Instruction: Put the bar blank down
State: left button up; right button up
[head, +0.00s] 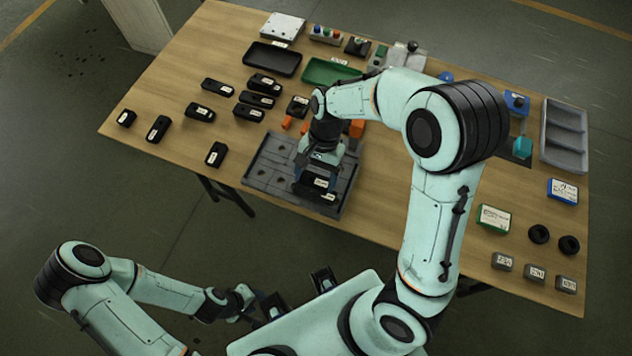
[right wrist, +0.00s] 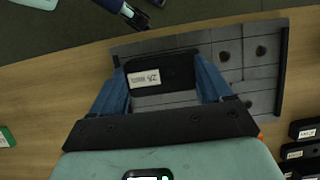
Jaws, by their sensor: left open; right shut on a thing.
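The bar blank, a black block with a white label, is between the blue fingers of my right gripper (head: 318,182). It shows clearly in the right wrist view (right wrist: 165,74), with a finger of the right gripper (right wrist: 166,90) on each side. In the head view the bar blank (head: 327,186) is over the near right part of a grey plate with holes (head: 262,176). I cannot tell whether its underside touches the plate. My left gripper (head: 298,293) is open and empty, off the table's near edge.
Several similar black labelled blocks (head: 200,112) lie left of and behind the plate. Black (head: 272,59) and green (head: 328,72) trays stand at the back. On the right are a grey divided tray (head: 563,138), black rings (head: 539,234) and small grey blocks (head: 502,262).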

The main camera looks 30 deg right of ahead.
aim_at(316, 183)
pick_arm(q)
jog(key=shift+s+f+b, duration=0.2)
jog(key=shift+f+b, duration=0.1)
jog(key=shift+f, duration=0.1)
pick_arm(e)
jog(key=shift+f, duration=1.95)
jog(key=shift+f, duration=0.2)
jog(key=o, duration=1.5)
jog(key=shift+c, duration=0.2)
pick_arm(q)
jog(key=shift+f, duration=0.1)
pick_arm(e)
jog(key=shift+r, duration=0.3)
pick_arm(q)
jog(key=r+p, duration=0.1)
jog(key=w+r+p, duration=0.1)
jog(key=shift+w+r, duration=0.15)
jog(key=shift+r, duration=0.15)
pick_arm(e)
jog(key=v, duration=1.1)
jog(key=shift+r, duration=0.35)
